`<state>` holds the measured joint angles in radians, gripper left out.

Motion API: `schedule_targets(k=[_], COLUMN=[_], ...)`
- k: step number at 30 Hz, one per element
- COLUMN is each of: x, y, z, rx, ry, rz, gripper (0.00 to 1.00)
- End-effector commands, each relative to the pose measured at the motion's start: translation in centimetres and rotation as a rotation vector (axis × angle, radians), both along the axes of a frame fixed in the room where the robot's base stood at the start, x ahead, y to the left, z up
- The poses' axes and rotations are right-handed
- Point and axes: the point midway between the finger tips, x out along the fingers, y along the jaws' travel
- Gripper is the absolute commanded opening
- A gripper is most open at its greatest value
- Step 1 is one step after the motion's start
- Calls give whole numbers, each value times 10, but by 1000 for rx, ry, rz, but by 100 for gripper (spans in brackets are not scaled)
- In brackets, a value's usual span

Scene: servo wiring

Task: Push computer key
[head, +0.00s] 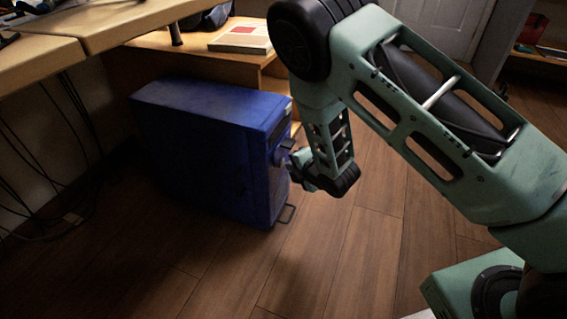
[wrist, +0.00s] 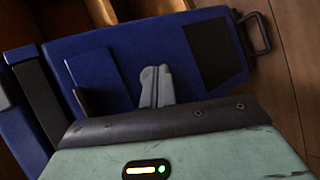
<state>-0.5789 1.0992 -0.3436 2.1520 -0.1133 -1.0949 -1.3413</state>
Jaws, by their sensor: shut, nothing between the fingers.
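The blue computer tower (head: 200,150) stands on the floor beside the desk, its narrow front panel turned to the right. In the wrist view its front panel (wrist: 110,45) fills the middle, with a dark grille (wrist: 208,52) at right. My gripper (head: 291,160) is at that front panel in the head view. Its two grey fingers are pressed together and empty in the wrist view (wrist: 158,72), tips over the blue panel. I cannot tell whether the tips touch it. The computer key cannot be made out.
A wooden desk (head: 105,25) is above and left of the tower, with cables (head: 75,120) hanging beneath it. A low wooden shelf (head: 190,43) with a book (head: 240,38) stands behind. A metal loop (head: 288,214) sticks out low at the tower's front. The floor (head: 370,240) in front is clear.

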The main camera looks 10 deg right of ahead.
Motion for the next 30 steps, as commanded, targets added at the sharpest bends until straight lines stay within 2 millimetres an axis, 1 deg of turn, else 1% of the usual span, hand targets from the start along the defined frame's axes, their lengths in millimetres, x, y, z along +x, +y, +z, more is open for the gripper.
schedule_targets(k=[3,19,30], x=[2,3,-4], y=[3,4,-4], z=[1,0,1], rx=[0,1,0], ry=[0,-1,0], rz=[0,1,1], gripper=[0,0,0])
